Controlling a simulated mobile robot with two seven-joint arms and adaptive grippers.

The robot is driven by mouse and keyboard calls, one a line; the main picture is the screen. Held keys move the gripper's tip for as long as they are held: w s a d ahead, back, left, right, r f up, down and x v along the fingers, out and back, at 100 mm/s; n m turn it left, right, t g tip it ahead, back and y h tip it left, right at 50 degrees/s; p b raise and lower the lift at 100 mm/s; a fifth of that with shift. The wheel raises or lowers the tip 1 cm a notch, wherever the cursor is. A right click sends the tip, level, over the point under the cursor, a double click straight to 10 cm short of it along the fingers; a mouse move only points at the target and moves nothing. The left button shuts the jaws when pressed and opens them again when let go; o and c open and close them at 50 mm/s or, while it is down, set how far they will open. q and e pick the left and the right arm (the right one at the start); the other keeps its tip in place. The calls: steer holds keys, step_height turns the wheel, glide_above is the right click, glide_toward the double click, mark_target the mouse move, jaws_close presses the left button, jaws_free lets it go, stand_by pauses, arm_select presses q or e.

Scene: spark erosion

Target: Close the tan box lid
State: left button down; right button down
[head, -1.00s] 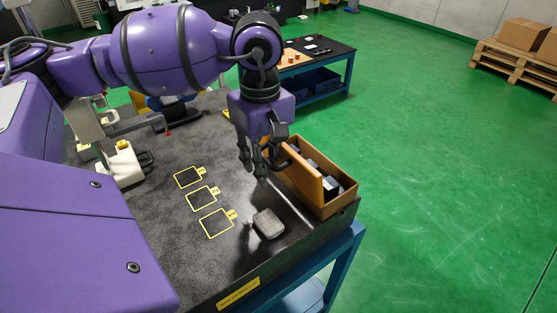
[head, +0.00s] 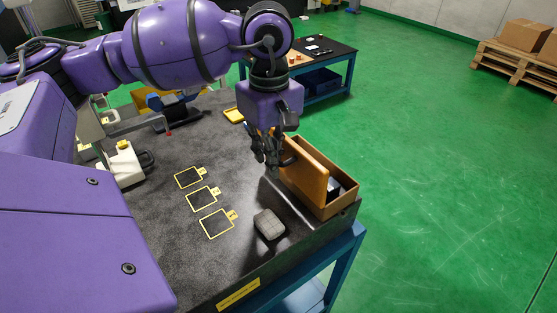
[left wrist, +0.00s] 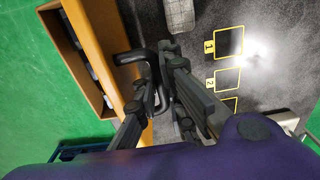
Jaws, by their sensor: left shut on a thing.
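The tan box (head: 346,204) stands at the right corner of the dark table, with grey and dark contents partly showing inside. Its lid (head: 308,178) stands steeply raised along the box's left side and hides part of the inside. The left wrist view shows the lid (left wrist: 97,50) with a black bar handle (left wrist: 148,62) on its outer face. My left gripper (head: 270,160) is at the lid's outer side. In the left wrist view, its fingers (left wrist: 158,80) are shut on the handle. My right gripper is not in view.
A grey rounded block (head: 269,224) lies in front of the box. Yellow-outlined marked spots (head: 201,198) lie to the left. A white device (head: 122,165) stands at the table's left side. Green floor is clear to the right.

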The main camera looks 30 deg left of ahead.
mark_target(287, 139)
arm_select(q)
steer(key=shift+w, duration=0.1)
steer(key=shift+w+d+r, duration=0.35)
steer(key=shift+w+r, duration=0.1)
steer(key=shift+w, duration=0.3)
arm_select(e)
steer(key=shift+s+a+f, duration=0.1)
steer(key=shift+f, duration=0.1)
arm_select(q)
steer(key=shift+w+d+r+b, duration=0.15)
steer(key=shift+w+d+b, duration=0.05)
steer(key=shift+w, duration=0.3)
steer(key=shift+w+d+r+b, duration=0.1)
steer(key=shift+w+d+b, duration=0.1)
steer(key=shift+w, duration=0.25)
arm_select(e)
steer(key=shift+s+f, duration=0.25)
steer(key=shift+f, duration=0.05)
